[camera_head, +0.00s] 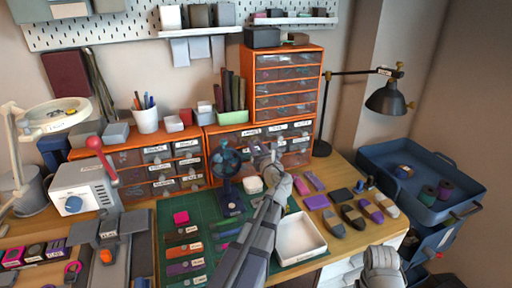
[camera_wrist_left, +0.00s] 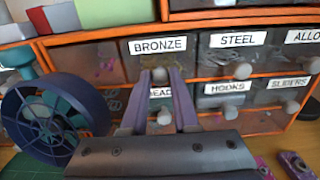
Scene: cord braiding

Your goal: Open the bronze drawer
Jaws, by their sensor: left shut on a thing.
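The bronze drawer (camera_wrist_left: 133,66) is a translucent-fronted drawer with a white BRONZE label (camera_wrist_left: 158,46), in the upper row of an orange-framed cabinet. Its front looks about level with its neighbours. My left gripper (camera_wrist_left: 160,78) is shut on its small pale knob (camera_wrist_left: 160,73) below the label. In the head view my left gripper (camera_head: 266,156) reaches up to the cabinet from below and partly covers the drawer fronts.
A blue fan (camera_wrist_left: 58,115) stands close at the left of the gripper; it also shows in the head view (camera_head: 229,165). Steel (camera_wrist_left: 238,60) and hooks (camera_wrist_left: 223,98) drawers adjoin. A white tray (camera_head: 300,238) and several coloured pieces lie on the table in front.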

